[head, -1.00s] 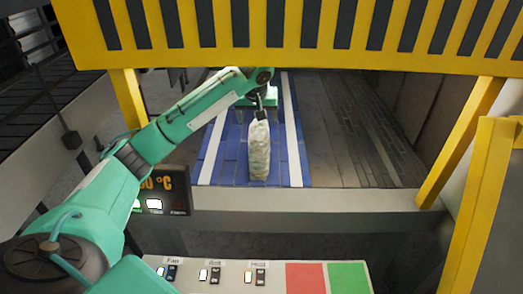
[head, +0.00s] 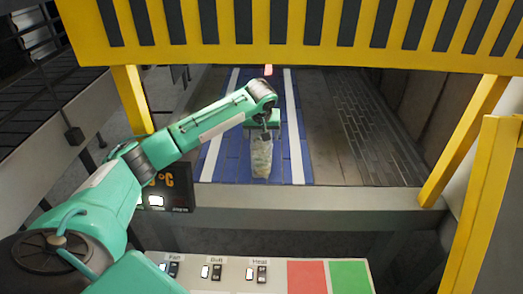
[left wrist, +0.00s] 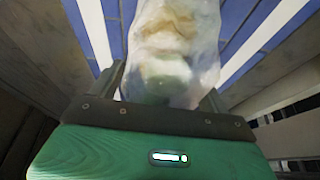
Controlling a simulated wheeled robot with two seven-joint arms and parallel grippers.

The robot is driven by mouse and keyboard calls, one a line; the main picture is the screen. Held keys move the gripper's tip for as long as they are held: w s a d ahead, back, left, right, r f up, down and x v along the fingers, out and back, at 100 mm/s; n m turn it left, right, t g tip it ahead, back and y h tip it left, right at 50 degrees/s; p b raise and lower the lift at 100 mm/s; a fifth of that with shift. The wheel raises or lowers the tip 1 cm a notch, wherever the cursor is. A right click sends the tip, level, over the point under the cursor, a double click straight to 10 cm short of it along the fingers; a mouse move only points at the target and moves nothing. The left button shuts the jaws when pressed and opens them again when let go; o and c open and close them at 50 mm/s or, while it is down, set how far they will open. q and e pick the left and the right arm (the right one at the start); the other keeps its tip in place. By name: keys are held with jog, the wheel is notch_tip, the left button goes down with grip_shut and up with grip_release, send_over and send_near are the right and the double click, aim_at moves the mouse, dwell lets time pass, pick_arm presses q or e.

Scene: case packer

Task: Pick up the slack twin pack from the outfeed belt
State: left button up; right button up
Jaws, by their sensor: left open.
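The slack twin pack (head: 261,160) is a pale, clear-wrapped bundle lying lengthwise on the blue outfeed belt (head: 212,160), near its front end. My left gripper (head: 264,136) is over the far end of the pack. In the left wrist view the pack (left wrist: 178,40) fills the space in front of the palm, and the open fingers show at its left and right sides. Whether the fingers touch it I cannot tell. My right gripper is not in view.
A yellow slatted guard (head: 300,38) crosses above the belt, with yellow posts (head: 465,140) at the sides. A control panel (head: 235,280) with switches and red and green pads stands in front. A small red object (head: 268,70) is at the belt's far end.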

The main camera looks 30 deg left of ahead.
pick_arm(q)
jog(key=shift+s+r, duration=0.1)
jog(key=c, duration=0.4)
grip_shut()
